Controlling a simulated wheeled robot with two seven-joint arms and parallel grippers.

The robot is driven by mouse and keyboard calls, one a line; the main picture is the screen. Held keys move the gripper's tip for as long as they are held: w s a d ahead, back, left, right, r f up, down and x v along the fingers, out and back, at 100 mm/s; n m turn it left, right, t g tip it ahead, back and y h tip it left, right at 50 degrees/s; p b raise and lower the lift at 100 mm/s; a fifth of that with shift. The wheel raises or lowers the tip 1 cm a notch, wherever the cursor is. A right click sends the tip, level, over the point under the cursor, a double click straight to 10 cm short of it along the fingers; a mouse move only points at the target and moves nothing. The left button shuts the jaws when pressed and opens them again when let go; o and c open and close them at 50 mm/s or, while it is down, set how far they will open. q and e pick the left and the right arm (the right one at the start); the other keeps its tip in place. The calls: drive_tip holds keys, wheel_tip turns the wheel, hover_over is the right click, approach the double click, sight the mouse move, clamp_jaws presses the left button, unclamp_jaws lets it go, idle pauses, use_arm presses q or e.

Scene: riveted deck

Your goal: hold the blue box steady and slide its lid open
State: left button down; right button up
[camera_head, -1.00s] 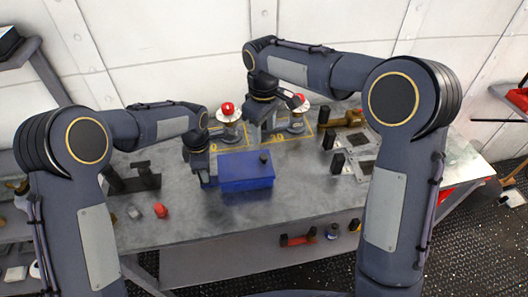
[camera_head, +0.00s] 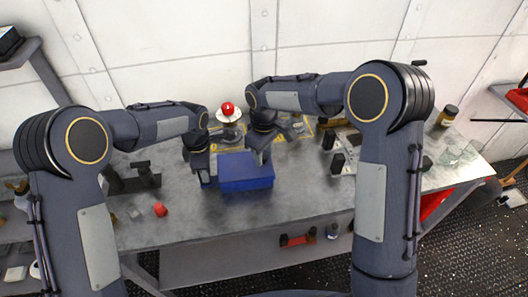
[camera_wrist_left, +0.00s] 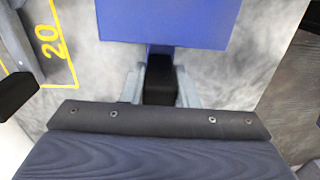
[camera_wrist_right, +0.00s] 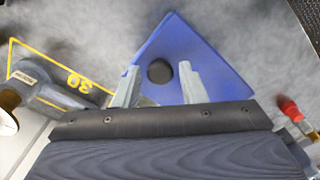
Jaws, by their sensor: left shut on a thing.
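The blue box (camera_head: 246,172) sits on the grey table with its lid on top. My left gripper (camera_head: 208,182) is at the box's left side. In the left wrist view its fingers (camera_wrist_left: 160,78) are shut on a black handle (camera_wrist_left: 159,88) that sticks out from the box. My right gripper (camera_head: 263,160) is above the right part of the lid, pointing down. In the right wrist view its open fingers (camera_wrist_right: 160,76) are either side of the lid's round black knob (camera_wrist_right: 159,71), with gaps showing. In the head view this gripper hides the knob.
A red-topped fixture (camera_head: 228,113) stands behind the box. A black stand (camera_head: 135,178) and a red piece (camera_head: 160,209) are to the left. Metal plates with black blocks (camera_head: 337,162) lie to the right. The table in front of the box is clear.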

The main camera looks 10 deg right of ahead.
clamp_jaws()
drive_tip(key=d, duration=1)
drive_tip(key=shift+s, duration=0.25)
drive_tip(key=shift+o, duration=1.4)
unclamp_jaws()
drive_tip(key=shift+a, duration=0.1)
wheel_tip(320, 180, up, 12)
